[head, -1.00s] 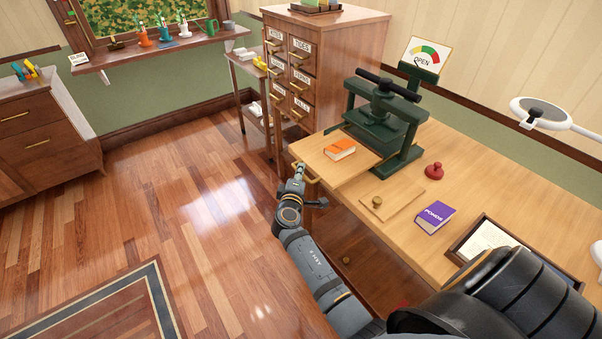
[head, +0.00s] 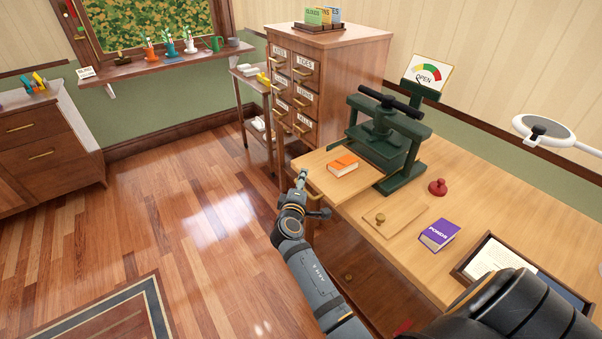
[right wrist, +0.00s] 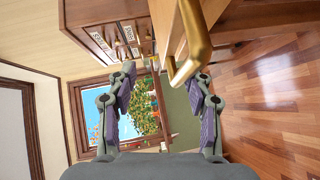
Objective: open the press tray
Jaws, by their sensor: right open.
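The press tray (head: 322,179) is a light wooden board sticking out to the left of the dark green press (head: 391,152), with an orange book (head: 342,165) lying on it. A brass handle (head: 314,189) is on its front edge and looms large in the right wrist view (right wrist: 194,45). My right gripper (head: 302,177) is beside this handle. In the right wrist view the right gripper's fingers (right wrist: 163,78) are apart and empty. The handle's near end reaches close to the right-hand finger; I cannot tell whether they touch. My left gripper is out of view.
A purple book (head: 439,234), a red knob (head: 437,187) and a wooden panel with a knob (head: 396,214) are on the desk. A drawer cabinet (head: 345,68) stands behind the tray.

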